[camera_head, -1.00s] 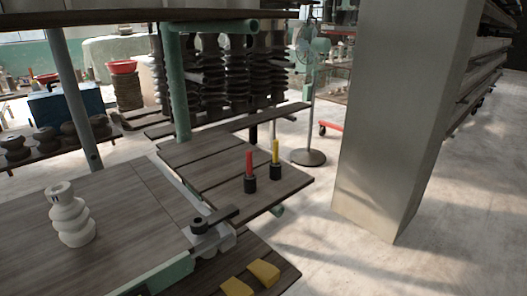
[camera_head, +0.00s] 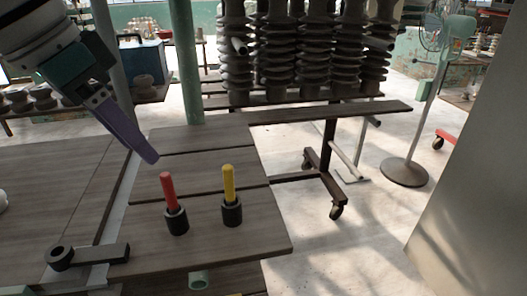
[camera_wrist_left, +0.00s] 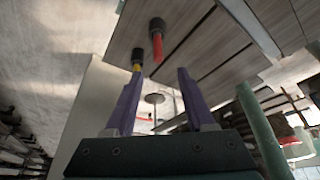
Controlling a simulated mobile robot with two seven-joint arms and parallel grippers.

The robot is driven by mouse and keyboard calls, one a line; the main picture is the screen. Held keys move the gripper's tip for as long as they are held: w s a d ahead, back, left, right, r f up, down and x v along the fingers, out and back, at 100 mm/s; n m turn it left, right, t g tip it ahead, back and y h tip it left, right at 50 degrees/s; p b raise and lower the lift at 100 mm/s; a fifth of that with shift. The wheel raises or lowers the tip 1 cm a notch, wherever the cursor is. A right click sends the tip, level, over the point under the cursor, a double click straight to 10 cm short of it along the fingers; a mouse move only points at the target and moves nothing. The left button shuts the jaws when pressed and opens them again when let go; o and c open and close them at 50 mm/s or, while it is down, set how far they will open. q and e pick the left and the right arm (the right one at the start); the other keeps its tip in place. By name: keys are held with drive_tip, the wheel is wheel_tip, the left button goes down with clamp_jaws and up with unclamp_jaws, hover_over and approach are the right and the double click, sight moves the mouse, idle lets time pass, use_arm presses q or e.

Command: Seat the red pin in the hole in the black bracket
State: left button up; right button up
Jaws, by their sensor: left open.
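The red pin (camera_head: 168,190) stands upright in a black round holder (camera_head: 177,222) on a wooden board. It also shows in the left wrist view (camera_wrist_left: 157,47), beyond the fingers. The black bracket (camera_head: 100,253) lies at the lower left in the head view, with its round holed end (camera_head: 60,258) at its left. My left gripper (camera_head: 148,155) is above and behind the red pin, with its purple fingers pointing down to the right. In the left wrist view its fingers (camera_wrist_left: 156,75) are apart with nothing between them. My right gripper is not in view.
A yellow pin (camera_head: 229,184) stands in its own black holder (camera_head: 231,212) just right of the red one. A green post (camera_head: 186,65) rises behind the board. A rack of dark ribbed stacks (camera_head: 300,50) stands at the back. The board around the holders is clear.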

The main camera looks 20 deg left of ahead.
sight(162, 176)
use_arm(q)
drive_tip(key=x, duration=0.6)
drive_tip(key=b+x, duration=0.1)
drive_tip(key=x, duration=0.1)
drive_tip(key=shift+s+d+f, duration=0.1)
drive_tip(key=shift+s+f, duration=0.05)
drive_tip(key=shift+f, duration=0.35)
clamp_jaws()
